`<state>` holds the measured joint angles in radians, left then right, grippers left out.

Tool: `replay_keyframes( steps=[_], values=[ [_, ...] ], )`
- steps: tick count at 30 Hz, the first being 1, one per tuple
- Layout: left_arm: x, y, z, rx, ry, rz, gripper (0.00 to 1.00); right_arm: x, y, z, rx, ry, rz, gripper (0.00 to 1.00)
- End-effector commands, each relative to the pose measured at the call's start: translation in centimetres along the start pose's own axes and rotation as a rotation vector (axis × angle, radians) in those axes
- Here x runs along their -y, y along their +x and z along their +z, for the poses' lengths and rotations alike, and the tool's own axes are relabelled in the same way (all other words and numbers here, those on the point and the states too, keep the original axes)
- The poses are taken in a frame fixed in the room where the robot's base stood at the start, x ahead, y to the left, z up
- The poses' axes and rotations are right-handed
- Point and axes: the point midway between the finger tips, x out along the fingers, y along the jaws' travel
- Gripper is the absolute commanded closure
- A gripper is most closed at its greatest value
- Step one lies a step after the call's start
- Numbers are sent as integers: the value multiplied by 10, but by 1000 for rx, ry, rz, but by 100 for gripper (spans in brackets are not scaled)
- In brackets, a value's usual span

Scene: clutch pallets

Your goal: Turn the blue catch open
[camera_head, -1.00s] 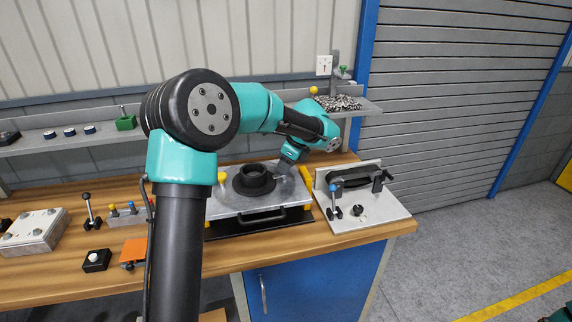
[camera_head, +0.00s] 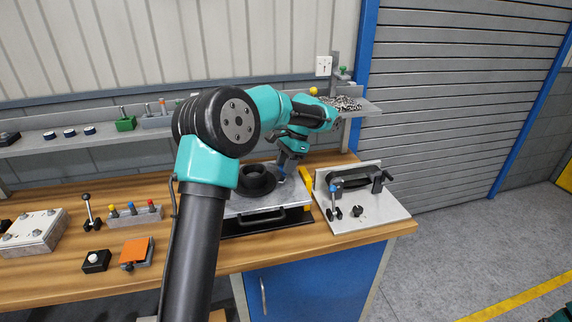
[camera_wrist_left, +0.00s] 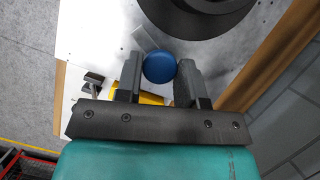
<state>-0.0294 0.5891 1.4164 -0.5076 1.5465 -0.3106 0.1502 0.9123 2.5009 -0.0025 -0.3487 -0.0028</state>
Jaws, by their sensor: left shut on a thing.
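The blue catch (camera_wrist_left: 160,68) shows in the left wrist view as a round blue knob between my two fingers. My left gripper (camera_wrist_left: 160,80) is shut on it, with one finger on each side. In the head view the left gripper (camera_head: 287,167) reaches down to the right side of the metal pallet (camera_head: 238,206), and a bit of blue (camera_head: 281,170) shows at its tip. The black round clutch part (camera_head: 257,180) sits on the pallet beside the gripper. The catch's base is hidden in both views. My right gripper is not in view.
A grey fixture plate (camera_head: 375,212) with a blue-topped lever and black clamps stands right of the pallet. A yellow piece (camera_head: 306,180) lies along the pallet's right edge. At the left are a lever, a button box (camera_head: 96,261) and an orange plate (camera_head: 136,250).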

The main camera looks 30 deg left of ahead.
Motion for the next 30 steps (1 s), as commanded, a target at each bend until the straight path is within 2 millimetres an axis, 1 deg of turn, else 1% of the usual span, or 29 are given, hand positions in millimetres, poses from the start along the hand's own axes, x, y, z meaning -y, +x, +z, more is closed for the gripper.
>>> replay_keyframes(
  steps=[9,15,21,30],
  values=[
    [2,0,0,-1,-267,110,88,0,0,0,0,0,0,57],
    [3,0,1,-1,-391,161,88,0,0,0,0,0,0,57],
    [4,0,1,-1,-461,190,88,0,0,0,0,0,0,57],
    [3,0,1,-1,-486,200,88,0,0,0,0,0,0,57]
  ],
)
